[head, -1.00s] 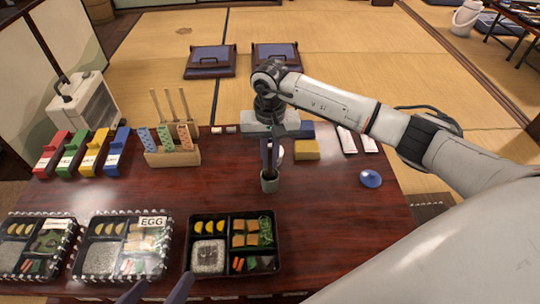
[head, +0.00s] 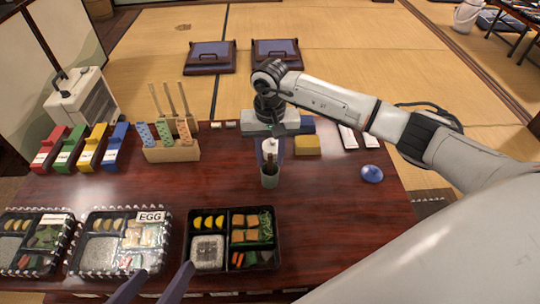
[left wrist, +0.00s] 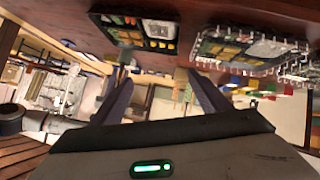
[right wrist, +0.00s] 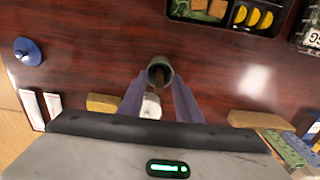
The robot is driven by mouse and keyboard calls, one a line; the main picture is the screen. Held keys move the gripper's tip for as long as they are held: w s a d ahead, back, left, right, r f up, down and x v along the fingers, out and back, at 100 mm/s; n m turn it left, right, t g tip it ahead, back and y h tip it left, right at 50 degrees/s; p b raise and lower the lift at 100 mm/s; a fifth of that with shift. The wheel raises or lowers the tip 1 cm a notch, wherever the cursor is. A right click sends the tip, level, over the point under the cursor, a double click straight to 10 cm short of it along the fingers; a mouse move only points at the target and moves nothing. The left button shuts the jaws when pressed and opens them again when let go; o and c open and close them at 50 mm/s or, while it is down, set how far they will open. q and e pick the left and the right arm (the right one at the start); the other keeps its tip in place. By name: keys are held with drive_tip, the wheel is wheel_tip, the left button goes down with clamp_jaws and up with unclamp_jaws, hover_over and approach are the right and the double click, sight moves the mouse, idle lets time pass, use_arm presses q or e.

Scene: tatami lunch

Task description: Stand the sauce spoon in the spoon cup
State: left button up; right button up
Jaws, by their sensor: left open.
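The spoon cup (head: 269,181), small and grey-green, stands on the table; its mouth shows in the right wrist view (right wrist: 160,67). The sauce spoon (head: 269,146) has a white upper end and a dark brown lower part. It stands roughly upright, its lower part inside the cup. My right gripper (right wrist: 160,74) is open around the spoon just above the cup, with a gap between the fingers and the white end (right wrist: 151,106). How deep the spoon sits is hidden. My left gripper (head: 166,268) is open and empty at the table's front edge.
An open bento box (head: 235,275) lies in front of the cup, with lidded boxes (head: 120,245) to its left. A wooden holder (head: 170,152) stands back left, near coloured blocks (head: 92,146).

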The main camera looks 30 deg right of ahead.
drive_tip(key=shift+r, duration=0.3)
wheel_tip(320, 180, up, 9)
drive_tip(key=p, duration=0.3)
drive_tip(key=shift+f, duration=0.15)
drive_tip(key=shift+r+p, duration=0.35)
drive_tip(key=shift+r, duration=0.2)
use_arm(q)
drive_tip(key=f, duration=0.1)
drive_tip(key=a+f+g+y, duration=0.1)
drive_tip(key=a+f, duration=0.1)
drive_tip(key=shift+s, duration=0.25)
